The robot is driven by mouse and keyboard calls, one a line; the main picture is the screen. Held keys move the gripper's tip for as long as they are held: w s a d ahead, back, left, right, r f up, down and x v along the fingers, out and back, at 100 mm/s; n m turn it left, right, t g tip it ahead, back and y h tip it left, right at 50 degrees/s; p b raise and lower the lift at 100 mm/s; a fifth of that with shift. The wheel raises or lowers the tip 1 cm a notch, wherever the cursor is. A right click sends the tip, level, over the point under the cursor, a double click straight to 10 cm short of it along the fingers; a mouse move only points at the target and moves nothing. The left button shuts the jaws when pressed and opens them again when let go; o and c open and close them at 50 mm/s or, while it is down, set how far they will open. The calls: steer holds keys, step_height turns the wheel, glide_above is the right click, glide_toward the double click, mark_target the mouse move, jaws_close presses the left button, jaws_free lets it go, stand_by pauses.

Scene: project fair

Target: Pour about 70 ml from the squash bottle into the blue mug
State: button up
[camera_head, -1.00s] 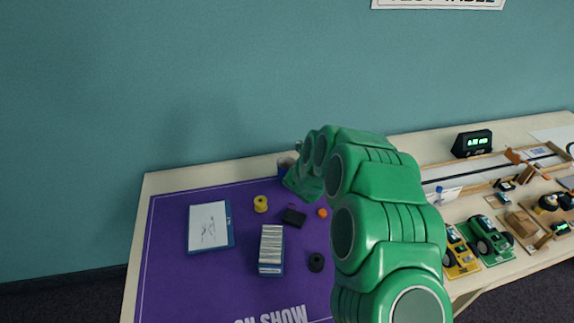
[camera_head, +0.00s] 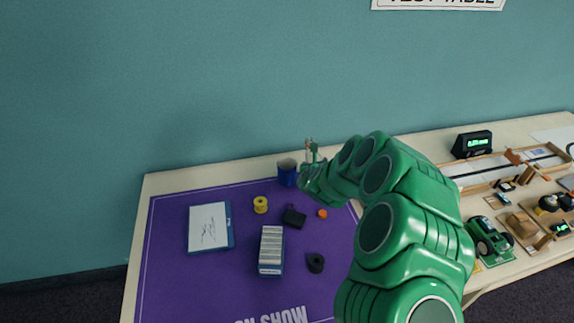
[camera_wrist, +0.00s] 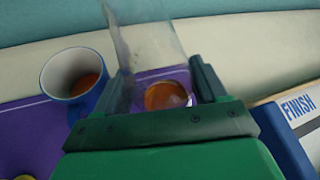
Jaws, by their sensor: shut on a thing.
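The blue mug (camera_head: 287,178) stands at the back edge of the purple mat, near the wall. In the wrist view the mug (camera_wrist: 92,100) is at the left, upright, with orange-brown liquid inside. My gripper (camera_head: 311,155) is just right of the mug and apart from it. In the wrist view my gripper (camera_wrist: 168,88) is shut on the clear squash bottle (camera_wrist: 148,48), which has orange-brown liquid low in it. The bottle's exact tilt is hard to tell. In the head view the bottle is mostly hidden by my gripper.
On the purple mat (camera_head: 180,285) are a clipboard (camera_head: 208,228), a yellow spool (camera_head: 261,205), a black box (camera_head: 294,218), an orange piece (camera_head: 322,213), a card box (camera_head: 271,250) and a black roll (camera_head: 315,263). Model cars and a track fill the table's right side.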

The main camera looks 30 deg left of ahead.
steer(key=shift+a+f+m+y, duration=0.1)
steer(key=shift+f+m+y, duration=0.05)
steer(key=shift+m+y, duration=0.75)
